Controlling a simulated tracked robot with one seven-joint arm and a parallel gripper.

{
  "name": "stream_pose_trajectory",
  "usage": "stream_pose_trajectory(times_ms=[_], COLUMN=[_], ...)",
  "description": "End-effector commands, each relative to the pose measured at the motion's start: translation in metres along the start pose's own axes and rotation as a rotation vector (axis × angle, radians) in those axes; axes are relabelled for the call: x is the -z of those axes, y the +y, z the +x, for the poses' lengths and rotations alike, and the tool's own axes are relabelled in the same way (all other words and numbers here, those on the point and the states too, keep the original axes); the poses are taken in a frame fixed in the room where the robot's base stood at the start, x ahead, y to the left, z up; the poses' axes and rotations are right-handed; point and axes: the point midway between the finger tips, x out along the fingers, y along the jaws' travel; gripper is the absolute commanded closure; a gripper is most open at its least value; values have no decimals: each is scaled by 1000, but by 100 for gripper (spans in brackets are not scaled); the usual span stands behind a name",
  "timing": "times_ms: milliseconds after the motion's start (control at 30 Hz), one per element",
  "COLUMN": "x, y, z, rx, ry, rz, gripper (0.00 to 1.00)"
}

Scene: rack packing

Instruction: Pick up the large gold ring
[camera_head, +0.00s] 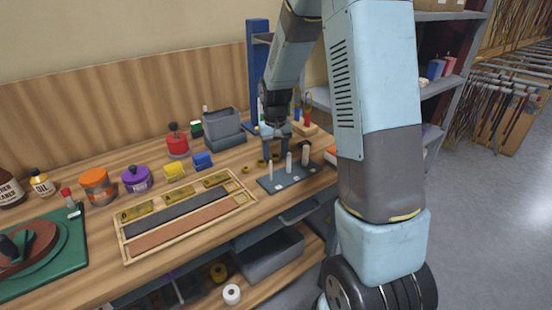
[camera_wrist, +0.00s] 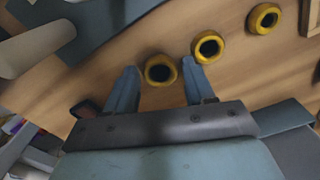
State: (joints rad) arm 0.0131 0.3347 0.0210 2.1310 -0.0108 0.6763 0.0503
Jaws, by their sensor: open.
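Several gold rings lie on the wooden bench. In the wrist view one gold ring (camera_wrist: 148,72) is between the fingertips of my open gripper (camera_wrist: 159,67), apart from both fingers as seen from here. A second gold ring (camera_wrist: 196,49) lies just beyond the right finger, and a third gold ring (camera_wrist: 252,19) is farther up and right. They look close in size, so I cannot tell which is the large one. In the head view my gripper (camera_head: 275,149) points down over the bench by the rings (camera_head: 245,169), left of the peg board; it partly hides that spot.
A grey board (camera_head: 279,185) with upright pegs stands right beside my gripper. A wooden tray (camera_head: 122,238), yellow and blue blocks (camera_head: 202,160) and a grey bin (camera_head: 221,122) are to the left.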

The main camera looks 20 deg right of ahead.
Motion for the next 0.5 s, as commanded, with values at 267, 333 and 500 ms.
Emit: stream_pose_trajectory(times_ms=[267,333,500], x=[0,0,0], y=[0,0,0], z=[0,0,0], rx=[0,0,0], ry=[0,0,0], rz=[0,-1,-1], gripper=[52,59,75])
